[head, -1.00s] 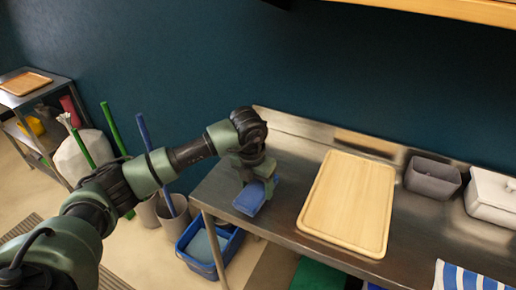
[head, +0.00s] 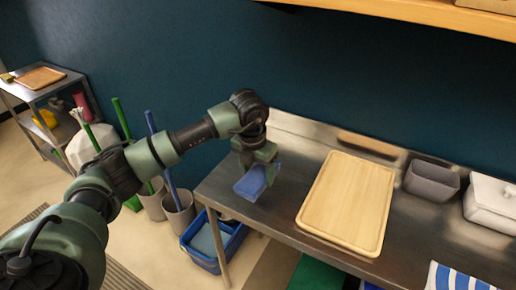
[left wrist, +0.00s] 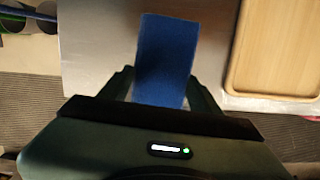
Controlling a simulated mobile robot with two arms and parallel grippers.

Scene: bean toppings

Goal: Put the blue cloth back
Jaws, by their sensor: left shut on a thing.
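The blue cloth (head: 251,183) is a flat folded rectangle at the left end of the steel table (head: 222,184). My left gripper (head: 262,172) points down over that end and is shut on the cloth. In the left wrist view the blue cloth (left wrist: 166,58) extends out between the two fingers (left wrist: 160,88), over the steel surface. The cloth looks tilted in the head view, and it seems to be off the table top. My right gripper is not in view.
A wooden board (head: 348,203) lies right of the cloth. A grey bin (head: 432,179) and a white lidded box (head: 490,203) stand farther right. A blue bucket (head: 212,245) stands on the floor below the table's left end, beside grey bins with poles. A striped cloth (head: 458,278) lies at the front right.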

